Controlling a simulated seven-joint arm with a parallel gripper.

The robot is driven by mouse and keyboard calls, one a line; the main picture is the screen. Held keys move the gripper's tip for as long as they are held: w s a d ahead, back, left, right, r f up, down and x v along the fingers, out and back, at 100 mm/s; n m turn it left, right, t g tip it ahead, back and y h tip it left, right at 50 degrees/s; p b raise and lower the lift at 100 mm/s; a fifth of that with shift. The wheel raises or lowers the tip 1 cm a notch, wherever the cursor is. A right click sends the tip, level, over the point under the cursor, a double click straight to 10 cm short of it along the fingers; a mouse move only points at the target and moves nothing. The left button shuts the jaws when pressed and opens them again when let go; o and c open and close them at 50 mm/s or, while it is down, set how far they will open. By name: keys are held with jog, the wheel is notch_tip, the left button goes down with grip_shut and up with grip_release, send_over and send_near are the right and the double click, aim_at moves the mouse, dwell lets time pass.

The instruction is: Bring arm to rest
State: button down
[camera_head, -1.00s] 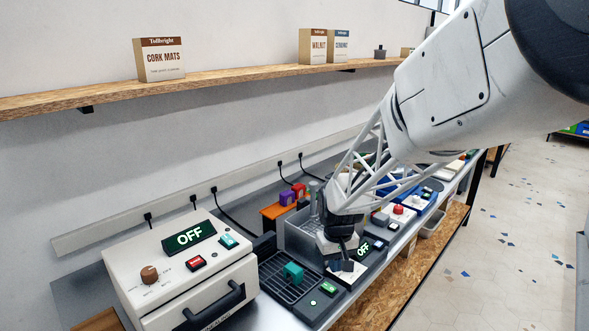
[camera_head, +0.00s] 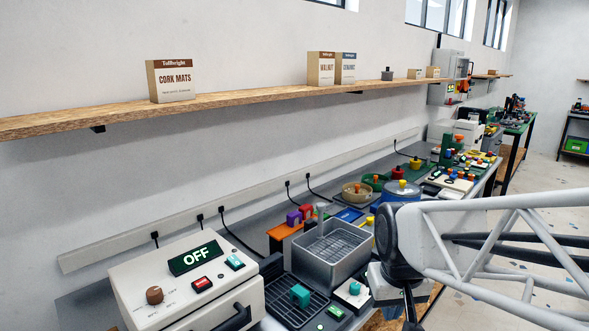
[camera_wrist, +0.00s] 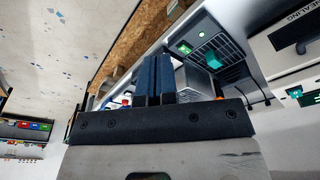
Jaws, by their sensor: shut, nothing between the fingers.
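My gripper (camera_head: 409,312) hangs at the lower right of the head view, at the front edge of the bench, with its lower part cut off by the frame. It also shows in the wrist view (camera_wrist: 154,60), where its two dark fingers lie side by side with nothing between them. My white lattice arm link stretches to the right edge of the head view, in front of the bench and floor.
A white machine (camera_head: 188,285) with an "OFF" display stands at lower left. Beside it, a teal block (camera_head: 300,295) sits on a black grille, with a grey metal basin (camera_head: 331,262) behind. A wooden shelf (camera_head: 240,98) runs along the wall. Floor lies free at right.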

jog(key=s+d+r+m, duration=0.1)
jog(key=s, duration=0.8)
jog(key=shift+s+d+r+t, duration=0.15)
jog(key=shift+s+r+t, duration=0.15)
jog(key=shift+s+t, duration=0.1)
jog(key=m+g, duration=0.3)
jog(key=m, duration=0.6)
send_over(339, 317)
notch_tip(339, 317, down, 8)
jog(key=shift+f, duration=0.2)
notch_tip(339, 317, down, 14)
jog(key=shift+r, duration=0.15)
dwell(0.5)
